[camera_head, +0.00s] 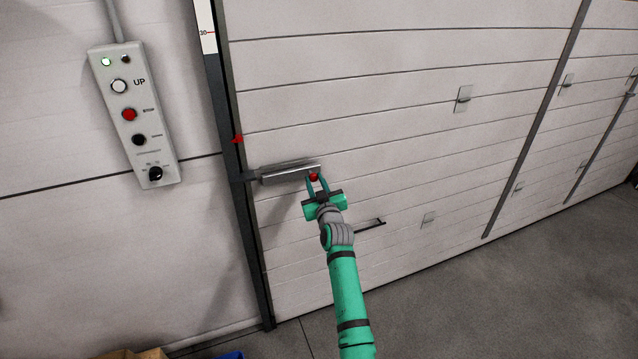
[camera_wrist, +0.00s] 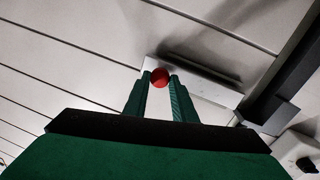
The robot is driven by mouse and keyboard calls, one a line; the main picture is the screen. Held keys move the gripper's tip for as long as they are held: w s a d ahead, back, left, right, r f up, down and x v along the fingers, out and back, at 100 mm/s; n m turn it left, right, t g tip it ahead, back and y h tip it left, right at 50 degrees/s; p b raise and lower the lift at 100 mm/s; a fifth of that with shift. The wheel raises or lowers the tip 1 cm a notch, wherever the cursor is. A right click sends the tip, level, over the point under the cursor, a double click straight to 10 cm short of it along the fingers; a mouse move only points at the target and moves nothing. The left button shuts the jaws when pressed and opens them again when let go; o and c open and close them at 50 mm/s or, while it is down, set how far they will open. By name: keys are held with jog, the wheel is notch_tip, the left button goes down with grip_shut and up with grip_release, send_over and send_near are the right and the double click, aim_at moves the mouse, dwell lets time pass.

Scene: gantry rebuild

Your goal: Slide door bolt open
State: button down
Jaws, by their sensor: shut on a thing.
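The door bolt (camera_head: 287,173) is a grey metal bar mounted level near the left edge of the white panelled door (camera_head: 380,70). Its left end reaches the dark vertical door rail (camera_head: 236,150). A red round knob (camera_head: 313,177) sits at the bolt's right end. My gripper (camera_head: 317,181) is shut on the red knob, coming from below. In the wrist view the red knob (camera_wrist: 160,76) is between the two green fingers (camera_wrist: 158,98). The bolt's plate (camera_wrist: 205,84) runs right from it toward the dark rail; the fingers partly hide it.
A grey control box (camera_head: 134,115) with several buttons hangs on the wall at left. A small red marker (camera_head: 238,139) is on the rail above the bolt. A dark handle (camera_head: 370,224) is on the door right of my arm. The grey floor (camera_head: 480,290) at right is clear.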

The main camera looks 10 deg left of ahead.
jog(key=shift+w+d+r, duration=0.1)
jog(key=shift+d, duration=0.35)
jog(key=c, duration=1.5)
grip_release()
jog(key=shift+o, duration=0.2)
jog(key=shift+a, duration=0.1)
jog(key=shift+s, duration=0.6)
jog(key=v, duration=0.9)
jog(key=shift+s+d, duration=0.25)
